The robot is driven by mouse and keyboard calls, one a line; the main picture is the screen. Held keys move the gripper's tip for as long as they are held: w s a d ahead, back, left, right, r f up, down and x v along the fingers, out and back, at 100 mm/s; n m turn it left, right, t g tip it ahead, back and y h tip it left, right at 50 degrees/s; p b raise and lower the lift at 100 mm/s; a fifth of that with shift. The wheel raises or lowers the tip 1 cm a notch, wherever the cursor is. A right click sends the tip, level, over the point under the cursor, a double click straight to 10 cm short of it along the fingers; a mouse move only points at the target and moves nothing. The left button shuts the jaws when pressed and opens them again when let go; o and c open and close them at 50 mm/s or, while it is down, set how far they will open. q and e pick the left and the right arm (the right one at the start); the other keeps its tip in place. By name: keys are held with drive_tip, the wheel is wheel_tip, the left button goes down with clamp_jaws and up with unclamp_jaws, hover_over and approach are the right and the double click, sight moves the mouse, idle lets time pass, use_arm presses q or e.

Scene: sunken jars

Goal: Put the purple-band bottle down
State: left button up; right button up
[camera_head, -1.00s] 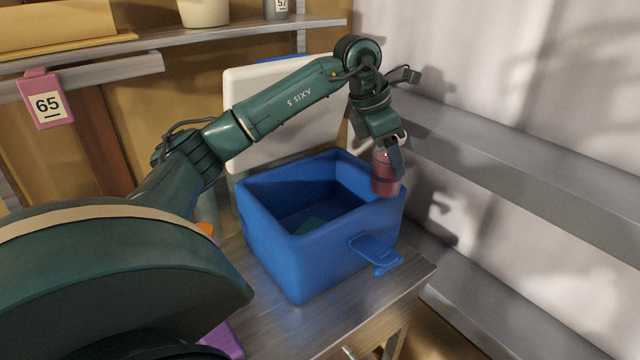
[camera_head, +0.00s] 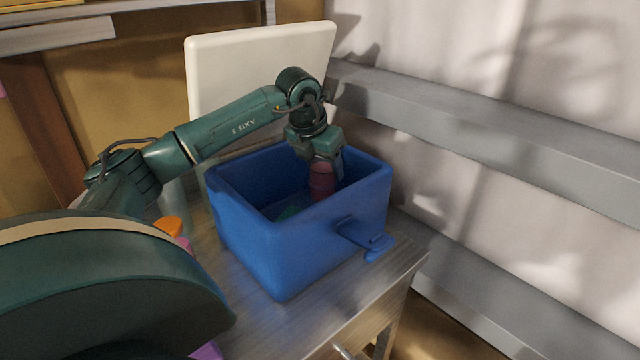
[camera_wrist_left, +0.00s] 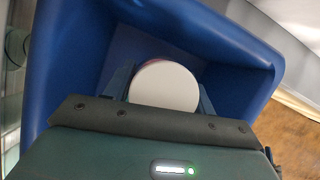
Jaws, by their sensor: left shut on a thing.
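The bottle (camera_head: 322,183) looks dark red to purple in the head view, and my left gripper (camera_head: 326,165) is shut on it. The gripper holds it upright inside the opening of the blue cooler box (camera_head: 300,246). In the left wrist view, the bottle's round white top (camera_wrist_left: 165,86) shows between the fingers of my left gripper (camera_wrist_left: 164,98), with the blue box wall (camera_wrist_left: 70,60) around it. I cannot tell whether the bottle touches the box floor. My right gripper is not in view.
A green thing (camera_head: 290,212) lies on the box floor. The white lid (camera_head: 262,75) stands open behind the box. A blue latch (camera_head: 364,238) sticks out in front. A grey rail (camera_head: 480,125) runs along the wall at the right.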

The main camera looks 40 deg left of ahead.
sight(324, 182)
use_arm(q)
drive_tip(key=shift+f, duration=2.3)
drive_tip(key=shift+f, duration=0.15)
drive_tip(key=o, duration=1.2)
drive_tip(key=v, duration=1.2)
